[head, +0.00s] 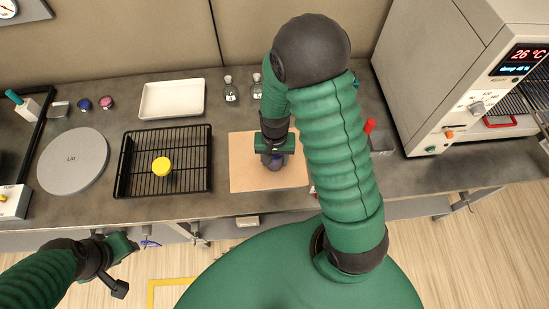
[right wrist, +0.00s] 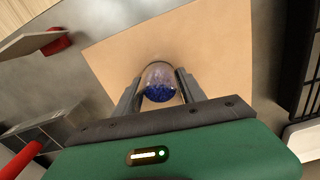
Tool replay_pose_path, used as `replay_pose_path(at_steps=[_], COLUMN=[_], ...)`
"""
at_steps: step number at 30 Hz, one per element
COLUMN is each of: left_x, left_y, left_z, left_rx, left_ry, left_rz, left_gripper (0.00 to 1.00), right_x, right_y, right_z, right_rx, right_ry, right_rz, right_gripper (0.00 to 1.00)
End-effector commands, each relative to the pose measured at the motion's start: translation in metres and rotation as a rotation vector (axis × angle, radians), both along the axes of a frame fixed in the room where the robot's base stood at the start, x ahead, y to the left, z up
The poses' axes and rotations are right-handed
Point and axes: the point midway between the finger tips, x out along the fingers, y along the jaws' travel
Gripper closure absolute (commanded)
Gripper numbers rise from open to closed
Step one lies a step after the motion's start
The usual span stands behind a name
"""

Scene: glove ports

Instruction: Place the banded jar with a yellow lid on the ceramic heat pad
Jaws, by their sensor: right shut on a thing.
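The jar with a yellow lid (head: 161,166) stands on a black wire rack (head: 186,186), left of centre in the head view; its bands cannot be made out from above. A round grey disc (head: 72,160) marked with small letters, likely the ceramic heat pad, lies bare left of the rack. My right gripper (head: 272,158) is over the tan square board, shut on a clear, rounded vessel with blue contents (right wrist: 160,86). Whether the vessel touches the board is unclear. My left gripper (head: 118,262) is low in front of the bench, away from these things; its fingers are unclear.
The tan board (head: 245,176) is otherwise bare. A white tray (head: 172,98) and small bottles (head: 231,92) stand behind. Two small round-lidded pots (head: 95,103) are at the back left. A large oven-like unit (head: 440,85) with a display blocks the right. A red-handled item (head: 369,127) is near it.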

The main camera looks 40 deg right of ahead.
Motion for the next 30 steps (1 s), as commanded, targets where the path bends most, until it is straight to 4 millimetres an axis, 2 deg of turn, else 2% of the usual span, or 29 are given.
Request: replay_pose_path(at_steps=[6, 7, 11, 19, 23, 26, 30], left_x=[0.000, 0.000, 0.000, 0.000, 0.000, 0.000, 0.000], left_y=[0.000, 0.000, 0.000, 0.000, 0.000, 0.000, 0.000], left_z=[-0.003, -0.002, -0.002, -0.001, 0.002, 0.004, 0.009], left_rx=[0.000, 0.000, 0.000, 0.000, 0.000, 0.000, 0.000], left_ry=[0.000, 0.000, 0.000, 0.000, 0.000, 0.000, 0.000], left_rz=[0.000, 0.000, -0.001, 0.000, 0.000, 0.000, 0.000], left_gripper=[0.64, 0.64, 0.64, 0.64, 0.64, 0.64, 0.64], right_x=[0.000, 0.000, 0.000, 0.000, 0.001, 0.002, 0.002], right_y=[-0.002, -0.002, -0.001, 0.000, 0.000, 0.000, 0.000], right_z=[-0.004, -0.003, -0.003, -0.002, 0.008, 0.028, 0.067], right_rx=[0.002, 0.002, 0.001, -0.001, 0.001, 0.000, -0.001], right_ry=[0.001, 0.001, 0.001, 0.001, -0.001, -0.005, -0.007], right_rz=[-0.001, -0.001, -0.001, -0.001, 0.000, -0.001, 0.001], right_gripper=[0.99, 0.48, 0.31, 0.31, 0.31, 0.31, 0.31])
